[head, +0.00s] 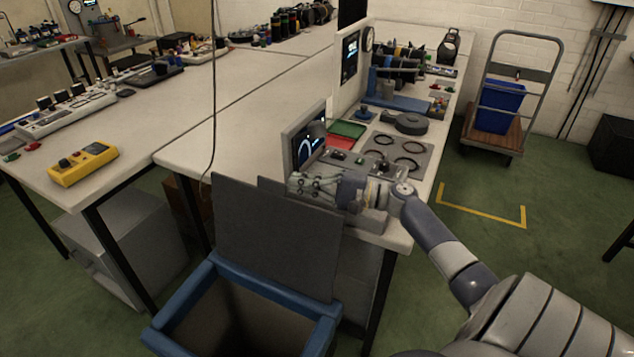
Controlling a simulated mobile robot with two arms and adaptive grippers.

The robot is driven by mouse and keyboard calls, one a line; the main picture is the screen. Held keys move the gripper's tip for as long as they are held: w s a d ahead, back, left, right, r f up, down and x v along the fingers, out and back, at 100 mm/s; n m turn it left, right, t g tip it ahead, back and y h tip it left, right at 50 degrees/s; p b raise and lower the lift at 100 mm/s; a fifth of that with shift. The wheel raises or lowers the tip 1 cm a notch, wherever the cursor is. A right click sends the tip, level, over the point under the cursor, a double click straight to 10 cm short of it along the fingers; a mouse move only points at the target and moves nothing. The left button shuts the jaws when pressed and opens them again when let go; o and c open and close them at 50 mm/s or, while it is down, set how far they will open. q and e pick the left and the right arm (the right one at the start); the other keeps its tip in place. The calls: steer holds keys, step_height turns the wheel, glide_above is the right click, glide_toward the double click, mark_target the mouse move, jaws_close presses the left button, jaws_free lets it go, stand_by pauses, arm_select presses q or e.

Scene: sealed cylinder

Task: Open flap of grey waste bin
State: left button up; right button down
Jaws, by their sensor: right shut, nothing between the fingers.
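The waste bin has a blue rim (178,308) and a dark open mouth, at the bottom of the head view. Its grey flap (275,238) stands upright at the bin's back edge, against the workbench side. My right gripper (303,187) is shut and empty, just above the flap's upper right corner, over the bench's near edge. I cannot tell whether it touches the flap. My left gripper is not in view.
A white workbench (240,140) with a small screen (308,146), a red tray (330,144) and a panel of rings (398,152) stands behind the bin. A thin cable (213,110) hangs near the flap. A trolley with a blue crate (499,105) stands at back right.

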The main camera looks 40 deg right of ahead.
mark_target(278, 213)
steer(key=shift+x, duration=1.5)
steer(key=a, duration=0.1)
steer(key=s+a+r+n+p, duration=0.1)
steer(key=a, duration=0.1)
steer(key=s+a+n+p, duration=0.1)
steer(key=a, duration=0.1)
steer(key=shift+s+a+r+g, duration=0.1)
steer(key=shift+s+r+g, duration=0.05)
steer(key=shift+r+g, duration=0.15)
steer(key=shift+a+f+p, duration=0.1)
steer(key=shift+a+p, duration=0.1)
steer(key=shift+p, duration=0.1)
steer(key=shift+s, duration=0.1)
